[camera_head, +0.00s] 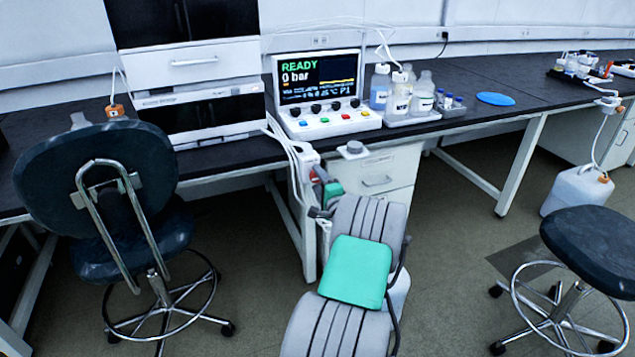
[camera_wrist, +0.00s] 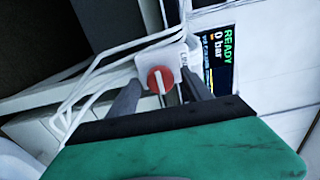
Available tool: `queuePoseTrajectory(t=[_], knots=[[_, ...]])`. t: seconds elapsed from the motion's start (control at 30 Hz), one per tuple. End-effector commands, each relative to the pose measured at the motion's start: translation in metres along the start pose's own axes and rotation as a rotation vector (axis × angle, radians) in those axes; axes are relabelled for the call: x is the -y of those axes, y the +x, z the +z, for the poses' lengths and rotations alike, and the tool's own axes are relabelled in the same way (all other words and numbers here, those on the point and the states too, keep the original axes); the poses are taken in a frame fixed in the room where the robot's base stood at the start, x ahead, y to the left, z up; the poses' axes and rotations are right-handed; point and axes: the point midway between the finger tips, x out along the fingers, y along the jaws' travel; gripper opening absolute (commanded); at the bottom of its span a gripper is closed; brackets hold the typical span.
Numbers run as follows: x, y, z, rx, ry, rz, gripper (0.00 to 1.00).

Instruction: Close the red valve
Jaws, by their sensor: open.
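The red valve (camera_wrist: 154,80) is a round red knob with a pale bar across its face, on a white mount. In the wrist view the bar runs nearly upright in the picture. My gripper (camera_wrist: 161,76) is open, with one dark finger to the left of the knob and one to the right. I cannot tell whether either finger touches it. In the head view my gripper (camera_head: 322,186) is at the bench's front edge, by a white unit (camera_head: 307,160) with tubing. The knob is mostly hidden there by my gripper.
The instrument screen (camera_head: 318,78) reads READY and 0 bar. Bottles (camera_head: 402,92) stand in a tray on the dark bench (camera_head: 500,115). A chair (camera_head: 95,180) is at left and a stool (camera_head: 595,250) at right. White tubes (camera_wrist: 85,90) run close to the valve.

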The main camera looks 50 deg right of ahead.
Motion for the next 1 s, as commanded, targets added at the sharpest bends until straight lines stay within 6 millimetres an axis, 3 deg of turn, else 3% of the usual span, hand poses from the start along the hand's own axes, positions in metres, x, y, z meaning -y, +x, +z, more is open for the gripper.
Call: queuePoseTrajectory(t=[0.13,0.4,0.5,0.9,1.0], knots=[[0.001,-0.013,-0.001,-0.003,0.002,0.002,0.58],[0.001,-0.066,-0.001,-0.002,0.002,0.002,0.58],[0.001,-0.075,0.001,0.000,0.001,0.000,0.58],[0.001,-0.077,0.002,0.004,-0.002,0.001,0.58],[0.012,-0.070,0.022,0.046,-0.037,0.023,0.58]])
